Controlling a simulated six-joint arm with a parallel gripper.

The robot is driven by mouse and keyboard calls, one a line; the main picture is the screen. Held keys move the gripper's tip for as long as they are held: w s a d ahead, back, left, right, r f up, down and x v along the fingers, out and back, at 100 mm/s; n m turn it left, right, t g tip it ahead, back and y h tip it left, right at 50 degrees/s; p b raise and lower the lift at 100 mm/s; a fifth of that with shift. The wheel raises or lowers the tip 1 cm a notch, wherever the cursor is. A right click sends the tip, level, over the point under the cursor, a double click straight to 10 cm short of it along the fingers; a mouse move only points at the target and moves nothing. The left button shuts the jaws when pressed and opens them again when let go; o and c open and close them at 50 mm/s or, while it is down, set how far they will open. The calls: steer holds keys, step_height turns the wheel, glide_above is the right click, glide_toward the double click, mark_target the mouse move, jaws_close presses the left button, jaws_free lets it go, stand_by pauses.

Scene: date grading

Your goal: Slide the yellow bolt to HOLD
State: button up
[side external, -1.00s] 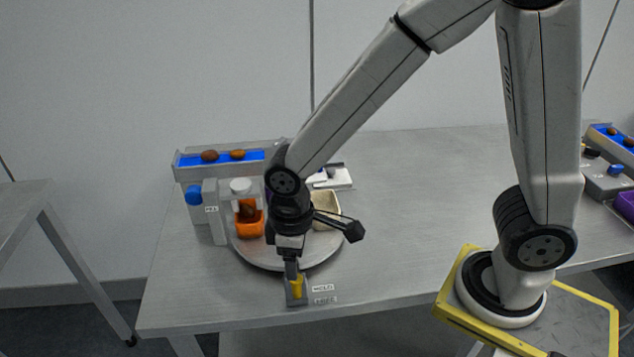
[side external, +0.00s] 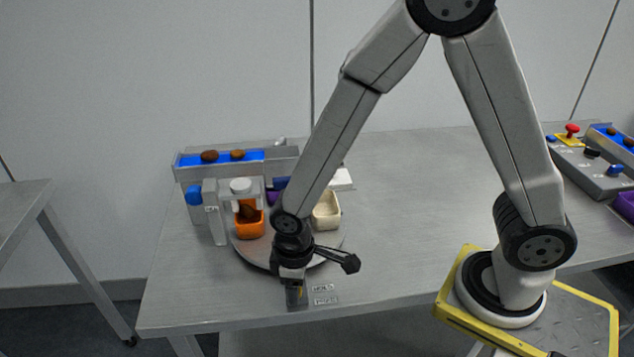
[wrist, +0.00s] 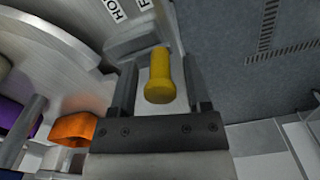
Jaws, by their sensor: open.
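The yellow bolt (wrist: 159,76) stands up from a small grey block at the table's front edge. In the wrist view it lies between the two fingers of my gripper (wrist: 161,82), with a gap on both sides. In the side view my gripper (side external: 296,290) points down over the block and hides most of the bolt. The HOLD label (side external: 321,287) lies to the right of the block, with a second label (side external: 326,301) in front of it. In the wrist view the HOLD label (wrist: 116,9) is partly cut off.
Behind my gripper is a round turntable (side external: 250,254) with an orange cup (side external: 250,228) and a cream cup (side external: 327,213). A blue-topped rail (side external: 190,160) holds brown dates. A control box with a red button (side external: 572,129) stands far right. The table right of the labels is clear.

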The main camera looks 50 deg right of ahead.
jaws_close()
stand_by(1.5)
